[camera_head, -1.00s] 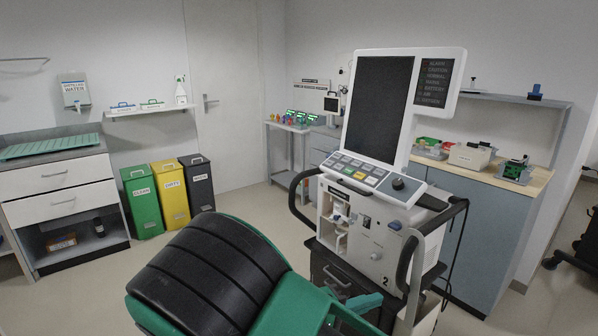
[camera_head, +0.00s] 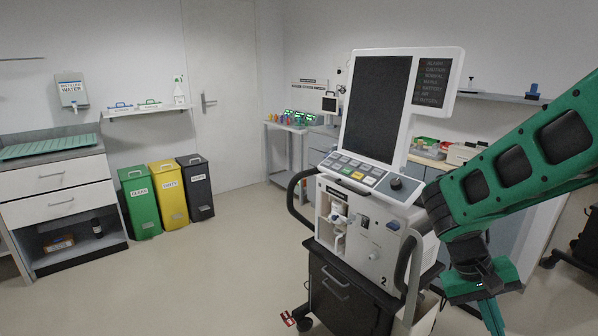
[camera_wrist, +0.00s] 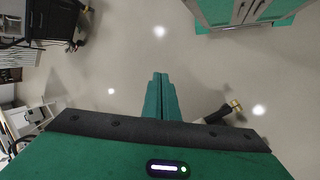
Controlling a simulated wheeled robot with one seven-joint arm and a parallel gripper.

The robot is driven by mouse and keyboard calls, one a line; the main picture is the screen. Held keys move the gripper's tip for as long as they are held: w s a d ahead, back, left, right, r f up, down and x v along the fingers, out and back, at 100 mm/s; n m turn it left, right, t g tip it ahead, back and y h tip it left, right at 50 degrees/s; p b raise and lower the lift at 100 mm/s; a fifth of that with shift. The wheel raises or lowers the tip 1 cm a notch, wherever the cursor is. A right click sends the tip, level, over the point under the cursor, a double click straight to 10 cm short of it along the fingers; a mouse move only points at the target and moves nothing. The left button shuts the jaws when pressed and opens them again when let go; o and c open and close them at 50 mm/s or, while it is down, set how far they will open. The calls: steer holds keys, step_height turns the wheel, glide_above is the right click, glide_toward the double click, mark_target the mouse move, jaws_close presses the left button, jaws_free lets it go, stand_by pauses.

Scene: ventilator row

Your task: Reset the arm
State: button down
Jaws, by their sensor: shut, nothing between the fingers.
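My arm (camera_head: 520,165), green with black pads, reaches in from the right edge of the head view. It bends down at a dark wrist in front of the right side of the ventilator (camera_head: 365,225). My gripper (camera_head: 494,318) hangs below the wrist, pointing down near the bottom edge. In the wrist view the two green fingers of my gripper (camera_wrist: 160,80) lie together with nothing between them, above bare floor. In the head view the arm hides part of the counter behind it.
The ventilator stands on a dark wheeled cart (camera_head: 340,290), close left of my wrist. Green, yellow and black bins (camera_head: 140,203) stand by the back wall, beside a drawer cabinet (camera_head: 60,200). The floor (camera_head: 200,280) at left and centre is clear.

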steer(key=s+d+r+m+t+y, duration=0.1)
steer(key=s+r+m+t+y, duration=0.2)
steer(key=s, duration=1)
step_height(320, 180, up, 3)
steer(key=shift+s+d+r+y, duration=0.1)
steer(key=shift+s+d+y, duration=0.1)
steer(key=shift+y, duration=1)
